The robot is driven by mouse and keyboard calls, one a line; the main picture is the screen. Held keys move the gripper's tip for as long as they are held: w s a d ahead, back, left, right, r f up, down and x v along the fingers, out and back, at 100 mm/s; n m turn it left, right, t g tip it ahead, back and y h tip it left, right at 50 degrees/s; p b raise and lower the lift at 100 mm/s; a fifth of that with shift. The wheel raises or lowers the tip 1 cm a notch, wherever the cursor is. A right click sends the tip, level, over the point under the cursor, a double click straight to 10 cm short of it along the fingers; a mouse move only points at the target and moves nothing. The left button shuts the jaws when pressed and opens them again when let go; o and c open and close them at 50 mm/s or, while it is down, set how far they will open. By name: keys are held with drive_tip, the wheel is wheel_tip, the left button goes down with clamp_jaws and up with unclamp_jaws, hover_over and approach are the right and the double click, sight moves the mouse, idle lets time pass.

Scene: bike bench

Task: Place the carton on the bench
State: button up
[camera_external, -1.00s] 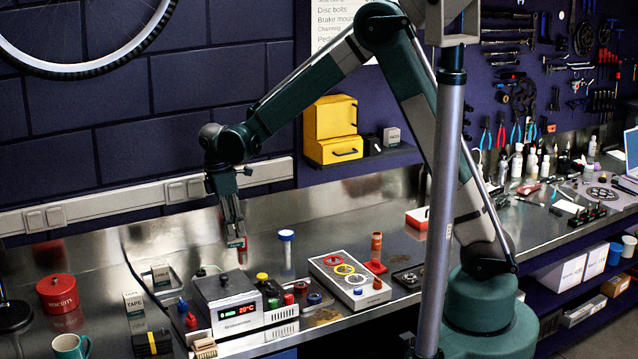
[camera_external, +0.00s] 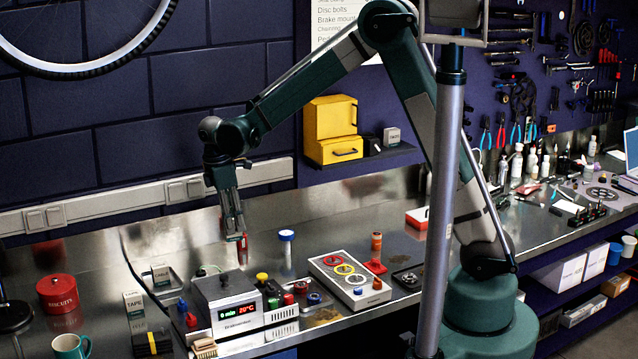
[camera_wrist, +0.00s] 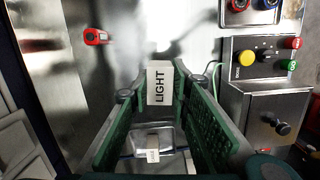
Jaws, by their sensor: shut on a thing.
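The carton (camera_wrist: 159,84) is a small white box labelled LIGHT. My gripper (camera_wrist: 157,92) is shut on it, with the green fingers on either side in the wrist view. In the external view my gripper (camera_external: 235,236) points down above the back of the bench (camera_external: 335,232), behind the grey box with the red display. The carton is too small and dark there to make out clearly. I cannot tell the exact gap between the carton and the bench.
A red object (camera_wrist: 95,37) stands near my gripper. A CABLE box (camera_external: 160,274) sits in a tray to the left. Bare metal lies around the red object.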

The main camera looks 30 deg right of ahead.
wheel_tip(320, 180, up, 24)
drive_tip(key=r, duration=0.1)
drive_tip(key=w+d+m+b, duration=0.1)
drive_tip(key=w+d+m, duration=0.15)
drive_tip(key=d, duration=1.05)
drive_tip(key=w+d+m+b, duration=0.1)
drive_tip(key=w+d+m, duration=0.15)
drive_tip(key=d, duration=1.05)
drive_tip(key=s+d+m+g+b, duration=0.1)
drive_tip(key=s+d+m+b, duration=0.15)
drive_tip(key=d, duration=2.35)
drive_tip(key=s+d+m+b, duration=0.1)
drive_tip(key=s+d+m, duration=0.1)
drive_tip(key=s+d, duration=0.35)
drive_tip(key=s+d+m+y, duration=0.1)
drive_tip(key=s+d+m, duration=0.15)
drive_tip(key=d, duration=0.65)
drive_tip(key=s+d+m+b, duration=0.1)
drive_tip(key=s+d, duration=0.3)
drive_tip(key=d, duration=0.3)
drive_tip(key=s+d+m+b, duration=0.2)
drive_tip(key=s+d+m, duration=0.2)
drive_tip(key=s+d, duration=1.15)
wheel_tip(320, 180, down, 27)
drive_tip(key=s, duration=0.1)
drive_tip(key=shift+a+g+y, duration=0.25)
drive_tip(key=shift+g+y, duration=0.05)
drive_tip(key=shift+y, duration=0.1)
drive_tip(key=shift+f, duration=2.85)
